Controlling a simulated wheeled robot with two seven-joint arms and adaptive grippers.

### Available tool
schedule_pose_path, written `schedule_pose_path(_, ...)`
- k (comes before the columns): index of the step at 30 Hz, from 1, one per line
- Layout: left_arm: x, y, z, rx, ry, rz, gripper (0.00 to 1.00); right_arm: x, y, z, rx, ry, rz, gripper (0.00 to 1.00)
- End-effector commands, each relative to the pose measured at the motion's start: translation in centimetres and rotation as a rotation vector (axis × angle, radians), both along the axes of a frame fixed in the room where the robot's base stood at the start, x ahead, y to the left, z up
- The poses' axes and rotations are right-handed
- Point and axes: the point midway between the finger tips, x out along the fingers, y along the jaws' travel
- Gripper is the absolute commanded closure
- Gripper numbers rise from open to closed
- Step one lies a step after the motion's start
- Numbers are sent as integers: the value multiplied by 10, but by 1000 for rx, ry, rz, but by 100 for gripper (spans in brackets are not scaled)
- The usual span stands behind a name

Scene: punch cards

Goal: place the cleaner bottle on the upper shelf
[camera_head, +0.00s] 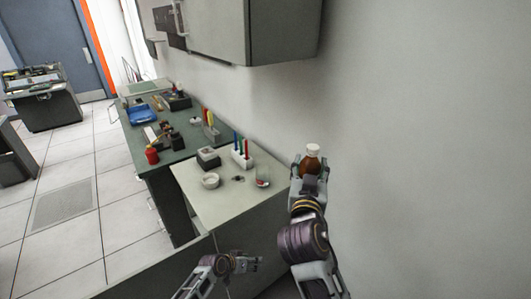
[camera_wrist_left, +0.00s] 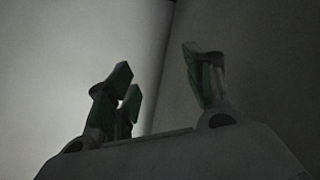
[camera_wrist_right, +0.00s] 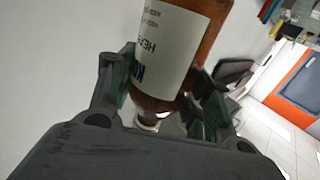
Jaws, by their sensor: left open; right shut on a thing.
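The cleaner bottle (camera_head: 311,163) is amber brown with a white cap. My right gripper (camera_head: 310,170) is shut on it and holds it up in the air close to the wall. In the right wrist view the bottle (camera_wrist_right: 172,50) shows its white label between the fingers of the right gripper (camera_wrist_right: 165,85). My left gripper (camera_head: 247,263) is open and empty, low in front of the desk; it also shows in the left wrist view (camera_wrist_left: 160,85). A grey-green wall cabinet (camera_head: 215,30) hangs at the top; I cannot tell whether it holds the upper shelf.
A pale desk top (camera_head: 205,203) carries a white bowl (camera_head: 210,181), a pen holder (camera_head: 242,158) and a glass beaker (camera_head: 262,177). A darker bench behind has a blue tray (camera_head: 143,114) and a red container (camera_head: 152,155). Bare wall (camera_head: 430,120) fills the right side.

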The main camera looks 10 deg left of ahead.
Motion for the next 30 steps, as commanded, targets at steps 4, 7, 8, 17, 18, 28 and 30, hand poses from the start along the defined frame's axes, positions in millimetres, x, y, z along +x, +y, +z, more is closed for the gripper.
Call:
schedule_pose_path(4,23,-12,49,-50,-57,-34,47,0,0,1,1,-2,0,86)
schedule_pose_path(7,35,-20,82,-82,-95,-60,47,0,0,1,1,-2,0,86)
schedule_pose_path(8,38,-22,92,-91,-106,-68,47,0,0,1,1,-2,0,86)
schedule_pose_path(17,61,-41,195,-177,-237,-167,47,0,0,1,1,-2,0,86)
schedule_pose_path(18,63,-43,210,-187,-256,-182,47,0,0,1,1,-2,0,86)
schedule_pose_path(28,65,-55,328,-257,-431,-320,47,0,0,1,1,-2,0,86)
schedule_pose_path(30,62,-57,352,-267,-471,-353,47,0,0,1,1,-2,0,86)
